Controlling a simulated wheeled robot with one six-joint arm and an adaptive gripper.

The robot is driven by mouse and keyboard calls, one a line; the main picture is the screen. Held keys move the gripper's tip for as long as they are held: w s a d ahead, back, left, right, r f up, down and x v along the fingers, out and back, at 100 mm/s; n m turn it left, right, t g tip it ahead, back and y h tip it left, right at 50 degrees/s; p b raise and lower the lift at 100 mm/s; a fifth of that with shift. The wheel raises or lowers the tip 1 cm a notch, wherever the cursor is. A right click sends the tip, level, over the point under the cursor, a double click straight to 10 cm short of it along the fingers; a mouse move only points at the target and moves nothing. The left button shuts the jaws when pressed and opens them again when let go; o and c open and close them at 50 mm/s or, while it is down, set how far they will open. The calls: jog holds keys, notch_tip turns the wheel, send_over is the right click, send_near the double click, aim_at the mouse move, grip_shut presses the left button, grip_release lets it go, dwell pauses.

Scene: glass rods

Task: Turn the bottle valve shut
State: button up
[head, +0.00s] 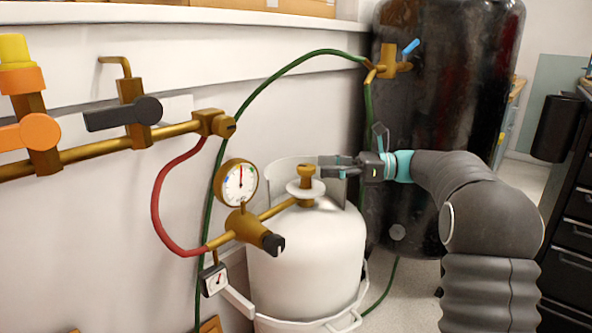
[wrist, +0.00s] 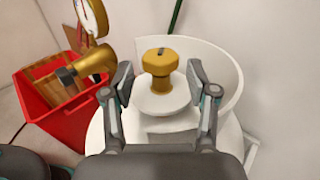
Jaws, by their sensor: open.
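The white gas bottle (head: 306,253) stands upright in front of the wall. Its brass valve knob (head: 306,174) sits on top above a white disc, inside a raised white collar. In the wrist view the knob (wrist: 160,62) has a dark mark on its top and lies between and slightly beyond the fingertips. My gripper (head: 336,167) reaches in level from the right at knob height. In the wrist view my gripper (wrist: 160,84) is open, one finger on each side of the knob, with gaps between. Contact with the knob is not visible.
A brass regulator with a round gauge (head: 239,184) and a red hose (head: 160,212) sit left of the bottle. A green hose (head: 290,66) arches behind. A large black tank (head: 445,80) stands behind my arm. The wrist view shows a red bin (wrist: 75,118).

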aim_at(306, 171)
jog(key=a+b, duration=0.1)
jog(key=a, duration=0.6)
jog(key=shift+s+a, duration=0.25)
jog(key=shift+a, duration=0.15)
jog(key=c, duration=1)
